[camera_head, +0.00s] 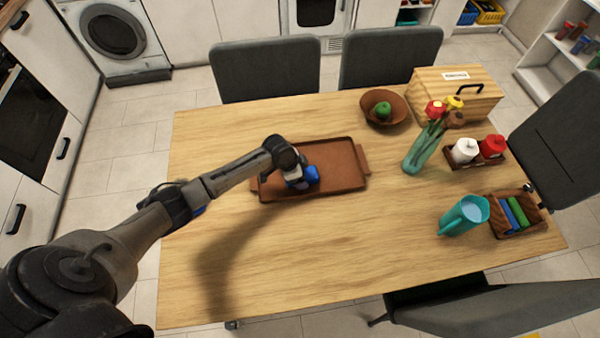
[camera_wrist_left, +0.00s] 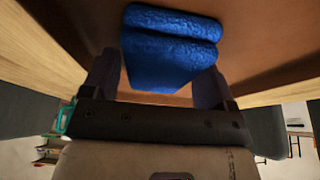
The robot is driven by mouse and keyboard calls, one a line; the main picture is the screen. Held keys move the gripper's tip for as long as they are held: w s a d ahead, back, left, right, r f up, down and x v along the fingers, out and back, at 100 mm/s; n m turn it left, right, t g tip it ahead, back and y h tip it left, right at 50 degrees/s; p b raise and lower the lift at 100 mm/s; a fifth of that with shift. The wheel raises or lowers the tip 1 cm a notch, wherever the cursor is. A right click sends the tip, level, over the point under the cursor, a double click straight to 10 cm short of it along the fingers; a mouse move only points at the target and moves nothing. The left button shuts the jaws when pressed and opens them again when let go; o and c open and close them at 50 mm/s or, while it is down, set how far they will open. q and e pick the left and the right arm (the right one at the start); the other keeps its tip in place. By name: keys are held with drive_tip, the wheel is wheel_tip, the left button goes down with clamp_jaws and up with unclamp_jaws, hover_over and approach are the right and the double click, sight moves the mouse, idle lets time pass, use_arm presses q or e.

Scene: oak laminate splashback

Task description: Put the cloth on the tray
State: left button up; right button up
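The blue cloth (camera_head: 312,174) is folded and is at the brown tray (camera_head: 340,155), over its left half. My left gripper (camera_head: 297,182) reaches in from the left and points down at the tray, with the cloth at its fingertips. In the left wrist view the cloth (camera_wrist_left: 170,50) sits between the two fingers, which close against its sides. The tray surface (camera_wrist_left: 265,40) shows behind it. I cannot tell whether the cloth's lower edge touches the tray. My right gripper is not in view.
Right of the tray stand a vase with flowers (camera_head: 421,150), a teal pitcher (camera_head: 465,215) and a wooden holder (camera_head: 528,229) with coloured cloths. A bowl (camera_head: 384,119) with a green fruit and a wooden box (camera_head: 480,95) stand behind. The table's front is clear.

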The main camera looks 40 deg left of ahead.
use_arm(q)
drive_tip(key=shift+o, duration=1)
drive_tip(key=shift+r, duration=0.2)
drive_tip(key=p+v, duration=0.3)
drive_tip(key=v, duration=0.9)
drive_tip(key=shift+n, duration=0.4)
drive_tip(key=s+d+f, duration=0.1)
drive_tip(key=s+d, duration=0.3)
drive_tip(key=s+d+f, duration=0.2)
drive_tip(key=s+d, duration=0.2)
drive_tip(key=s, duration=0.1)
drive_tip(key=s+d+f, duration=0.2)
drive_tip(key=s+d, duration=0.2)
drive_tip(key=d, duration=0.1)
drive_tip(key=shift+s+f, duration=0.1)
drive_tip(key=shift+s, duration=0.25)
drive_tip(key=s+d+r+n+y, duration=0.1)
drive_tip(key=s+r+n, duration=0.3)
drive_tip(key=s, duration=1)
drive_tip(key=shift+d+n+y, duration=0.2)
drive_tip(key=shift+n+y, duration=0.3)
drive_tip(key=shift+y, duration=0.3)
